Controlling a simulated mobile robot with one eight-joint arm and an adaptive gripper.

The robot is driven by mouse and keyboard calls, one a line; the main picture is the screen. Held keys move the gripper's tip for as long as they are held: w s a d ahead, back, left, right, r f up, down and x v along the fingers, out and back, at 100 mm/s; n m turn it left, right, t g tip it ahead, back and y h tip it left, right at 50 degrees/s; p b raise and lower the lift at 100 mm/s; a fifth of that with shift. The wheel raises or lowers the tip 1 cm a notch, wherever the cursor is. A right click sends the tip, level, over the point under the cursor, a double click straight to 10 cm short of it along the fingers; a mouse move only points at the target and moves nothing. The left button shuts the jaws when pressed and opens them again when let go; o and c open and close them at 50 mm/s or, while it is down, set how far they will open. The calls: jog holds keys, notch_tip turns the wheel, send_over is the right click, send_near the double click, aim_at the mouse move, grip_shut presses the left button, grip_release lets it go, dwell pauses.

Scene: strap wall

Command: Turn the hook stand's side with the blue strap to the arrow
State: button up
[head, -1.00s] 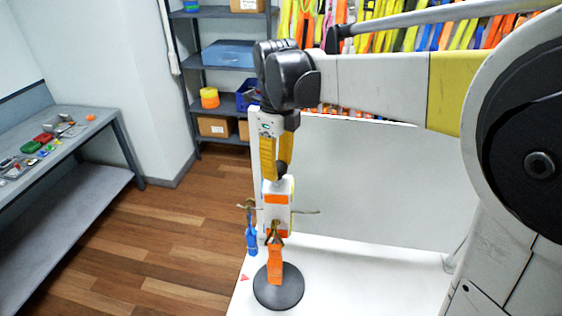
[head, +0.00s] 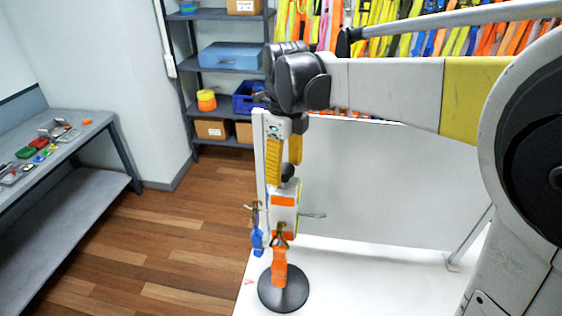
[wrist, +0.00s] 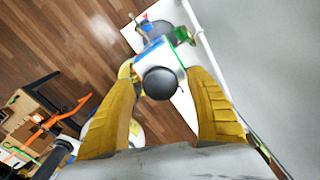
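The hook stand (head: 285,213) is a white post with orange bands on a round black base (head: 284,292) and a black knob (head: 288,170) on top. The orange strap (head: 279,268) hangs on the side facing the head camera. The blue strap (head: 257,240) hangs on the left side. A small red arrow mark (head: 249,282) lies on the white table left of the base. My gripper (head: 284,172) is above the stand with its yellow fingers apart around the knob. In the wrist view the knob (wrist: 160,83) shows between the open fingers; contact cannot be told.
The white table (head: 375,285) has free room right of the stand. A light panel (head: 370,190) stands behind it. A grey workbench (head: 75,180) with small parts is at left. Shelves (head: 215,105) and a wall of colourful straps (head: 430,35) are behind.

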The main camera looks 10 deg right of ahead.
jog(key=shift+r, duration=0.1)
notch_tip(320, 180, up, 12)
dwell(0.5)
jog(key=s+d+f+n+t, duration=0.4)
jog(key=s+f+n, duration=0.4)
jog(key=n, duration=0.5)
jog(key=s+d+f+n+t, duration=0.3)
jog(key=s+f+n, duration=0.5)
jog(key=n, duration=0.5)
notch_tip(320, 180, down, 26)
jog(key=s+b, duration=0.1)
jog(key=b, duration=2.5)
jog(key=shift+r+n+b, duration=0.2)
jog(key=shift+n+b, duration=0.2)
